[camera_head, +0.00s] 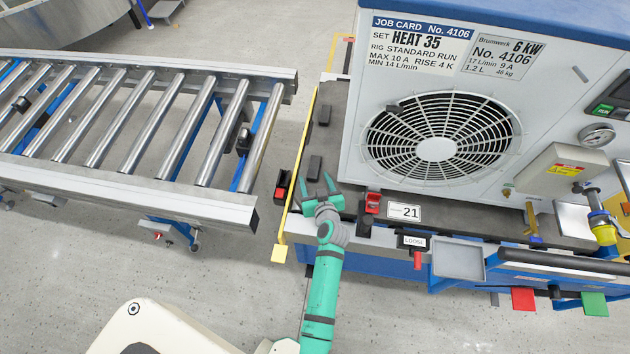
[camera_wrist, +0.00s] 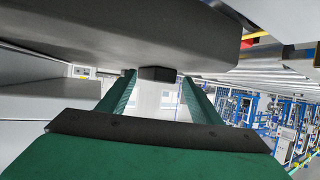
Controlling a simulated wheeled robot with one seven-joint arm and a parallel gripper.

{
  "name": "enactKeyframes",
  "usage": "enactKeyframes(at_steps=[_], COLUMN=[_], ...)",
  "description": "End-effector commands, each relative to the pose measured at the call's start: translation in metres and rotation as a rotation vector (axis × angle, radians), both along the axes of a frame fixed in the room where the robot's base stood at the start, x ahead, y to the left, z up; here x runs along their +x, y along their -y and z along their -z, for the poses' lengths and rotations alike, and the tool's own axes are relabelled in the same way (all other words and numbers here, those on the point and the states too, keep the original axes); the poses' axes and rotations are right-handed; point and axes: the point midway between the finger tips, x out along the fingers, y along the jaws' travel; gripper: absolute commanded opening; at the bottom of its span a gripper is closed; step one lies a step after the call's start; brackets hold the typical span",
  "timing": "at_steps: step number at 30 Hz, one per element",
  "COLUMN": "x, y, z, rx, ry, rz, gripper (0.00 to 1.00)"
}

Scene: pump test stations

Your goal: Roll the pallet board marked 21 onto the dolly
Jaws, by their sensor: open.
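The dark pallet board (camera_head: 332,135), with a white label marked 21 (camera_head: 404,211) on its front edge, carries a large white fan unit (camera_head: 350,160). The dolly (camera_head: 165,62), a frame with steel rollers, stands to its left, a narrow gap of floor between them. My gripper (camera_head: 318,180) is open at the board's front left corner. Its fingers point towards a small dark block (camera_head: 314,168) on the board. In the wrist view a dark block (camera_wrist: 157,73) shows between the open fingers (camera_wrist: 158,90), apart from both; contact beyond the tips is unclear.
A yellow bar (camera_head: 293,190) runs along the station's left edge. A red latch (camera_head: 373,202) stands near the label, and a LOOSE tag (camera_head: 413,242) hangs in front above a red handle (camera_head: 417,261). A grey tray (camera_head: 459,259) juts out front.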

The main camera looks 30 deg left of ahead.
Motion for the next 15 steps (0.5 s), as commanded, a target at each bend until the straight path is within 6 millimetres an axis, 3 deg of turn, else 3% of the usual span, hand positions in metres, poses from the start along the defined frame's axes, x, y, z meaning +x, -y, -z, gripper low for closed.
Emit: enactKeyframes(at_steps=[5,15], x=[-0.007,-0.05], y=[0.006,0.043], z=[-0.003,-0.026], rx=[0.001,-0.001], ry=[-0.001,-0.001], rz=[0.0,0.002], gripper=[0.59,0.59])
